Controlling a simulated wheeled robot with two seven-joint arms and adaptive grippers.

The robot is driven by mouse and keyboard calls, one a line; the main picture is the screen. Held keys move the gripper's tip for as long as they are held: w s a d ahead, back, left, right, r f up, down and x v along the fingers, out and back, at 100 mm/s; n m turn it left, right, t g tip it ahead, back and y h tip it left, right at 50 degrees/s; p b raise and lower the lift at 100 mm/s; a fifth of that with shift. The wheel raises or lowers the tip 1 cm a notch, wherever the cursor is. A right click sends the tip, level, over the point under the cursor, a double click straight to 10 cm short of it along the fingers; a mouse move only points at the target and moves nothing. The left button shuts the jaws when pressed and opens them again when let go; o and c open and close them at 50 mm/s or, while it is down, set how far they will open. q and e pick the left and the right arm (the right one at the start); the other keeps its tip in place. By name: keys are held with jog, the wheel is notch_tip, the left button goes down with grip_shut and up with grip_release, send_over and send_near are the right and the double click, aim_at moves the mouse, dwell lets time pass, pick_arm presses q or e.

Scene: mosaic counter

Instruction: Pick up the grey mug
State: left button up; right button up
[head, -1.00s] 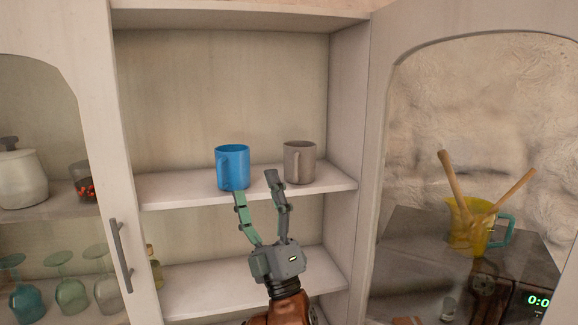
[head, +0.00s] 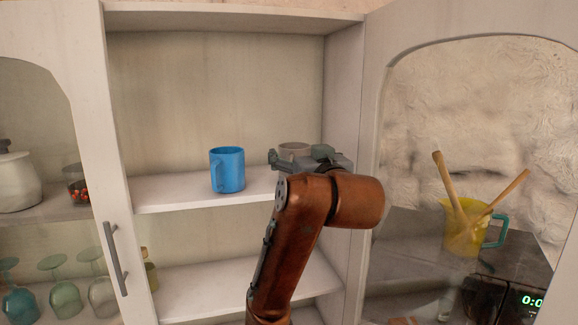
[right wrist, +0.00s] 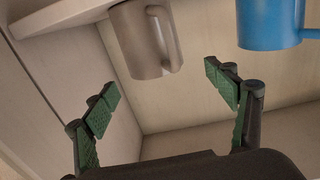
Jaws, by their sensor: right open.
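The grey mug (head: 294,148) stands on the upper cupboard shelf, mostly hidden behind my right gripper in the head view. In the right wrist view the grey mug (right wrist: 143,42) shows at the top, with its handle toward the blue mug. My right gripper (head: 299,157) is in front of the grey mug. In the right wrist view its fingers (right wrist: 160,92) are spread wide and empty, and the grey mug lies beyond the fingertips, not between them. My left gripper is not in view.
A blue mug (head: 228,170) stands on the same shelf, left of the grey mug. The cupboard's right side wall is close to the gripper. A glass door (head: 374,150) stands at the right. Glasses and a pot are behind the left door.

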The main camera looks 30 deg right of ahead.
aim_at(299, 151)
jog(key=shift+p+x, duration=0.45)
jog(key=shift+x, duration=0.5)
jog(key=p+x, duration=0.1)
jog(key=x, duration=0.1)
jog(key=p+x, duration=0.2)
jog(key=shift+s+d, duration=0.1)
jog(key=shift+d, duration=0.2)
jog(key=shift+w+d+f, duration=0.1)
jog(key=shift+w+f, duration=0.05)
jog(key=shift+w, duration=0.15)
jog(key=shift+c, duration=0.3)
jog(key=shift+s, duration=0.1)
jog(key=c, duration=1.4)
